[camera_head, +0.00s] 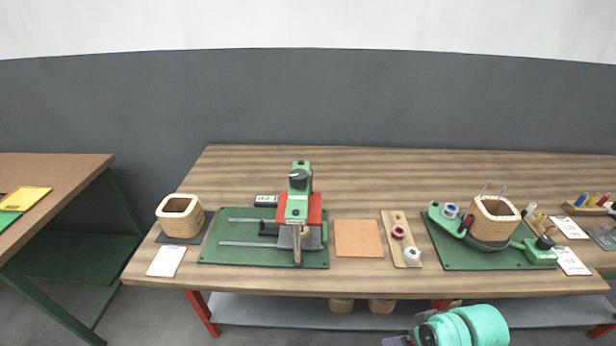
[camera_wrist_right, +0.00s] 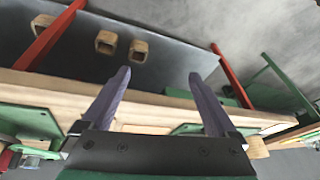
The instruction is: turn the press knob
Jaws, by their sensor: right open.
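The press (camera_head: 300,213) stands on a green base plate (camera_head: 217,244) at the middle left of the wooden table in the head view. Its black knob (camera_head: 298,179) sits on top of the green and red press column, above a red block. My right gripper (camera_wrist_right: 160,88) shows in its wrist view with two purple fingers spread apart and nothing between them. In the head view only my teal arm link shows at the bottom, in front of the table and well away from the knob. My left gripper is not in view.
A wooden coil (camera_head: 179,218) stands left of the press. An orange-brown pad (camera_head: 358,239) and a spool board (camera_head: 394,256) lie to its right. Farther right is a green winding fixture (camera_head: 450,258) with another coil (camera_head: 494,222). The table's back strip is clear.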

